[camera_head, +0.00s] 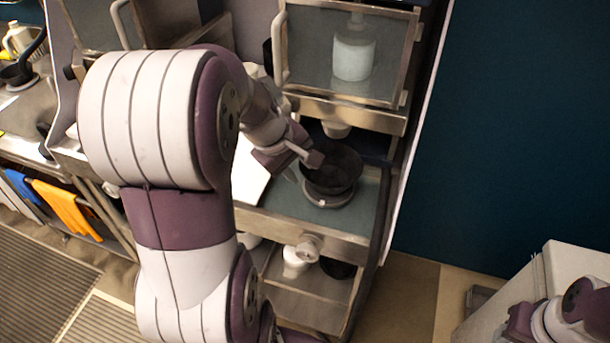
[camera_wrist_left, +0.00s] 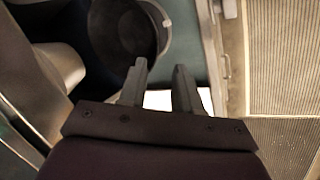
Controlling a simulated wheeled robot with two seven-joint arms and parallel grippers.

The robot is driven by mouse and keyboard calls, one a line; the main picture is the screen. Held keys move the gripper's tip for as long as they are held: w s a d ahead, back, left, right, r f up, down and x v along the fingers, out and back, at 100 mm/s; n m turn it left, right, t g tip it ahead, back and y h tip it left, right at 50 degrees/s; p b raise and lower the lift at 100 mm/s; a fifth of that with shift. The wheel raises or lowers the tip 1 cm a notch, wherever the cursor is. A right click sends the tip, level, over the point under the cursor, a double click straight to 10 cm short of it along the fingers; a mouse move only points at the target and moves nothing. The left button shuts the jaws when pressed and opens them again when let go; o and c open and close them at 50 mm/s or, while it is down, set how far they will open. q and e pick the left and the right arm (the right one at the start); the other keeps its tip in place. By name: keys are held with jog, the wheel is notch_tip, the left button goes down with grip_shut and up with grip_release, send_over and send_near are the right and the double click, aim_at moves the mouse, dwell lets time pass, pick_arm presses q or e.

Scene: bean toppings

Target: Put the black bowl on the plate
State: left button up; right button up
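The black bowl (camera_head: 331,168) is upright over the round grey plate (camera_head: 328,199) on the cabinet's middle shelf. It looks to rest on the plate, though the contact is hard to make out. My right gripper is out of view; only part of the right arm shows at the lower right.
A glass-fronted compartment with a bottle (camera_head: 354,50) is above the shelf. A white cup (camera_head: 337,129) hangs low over the back of the bowl. A lower shelf holds a white cup (camera_head: 295,261). A white box (camera_head: 575,275) stands at the right.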

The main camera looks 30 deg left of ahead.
pick_arm(q)
jog(key=s+d+f+m+g, duration=0.1)
jog(key=s+d+f+m, duration=0.2)
jog(key=m, duration=0.4)
jog(key=s+d+f+m+g+y, duration=0.1)
jog(key=s+d+f+m+g, duration=0.1)
jog(key=s+d+f+m, duration=0.2)
jog(key=s+d+m, duration=0.1)
jog(key=d+m, duration=0.2)
jog(key=d, duration=0.1)
jog(key=shift+d+m, duration=0.15)
jog(key=shift+m, duration=0.25)
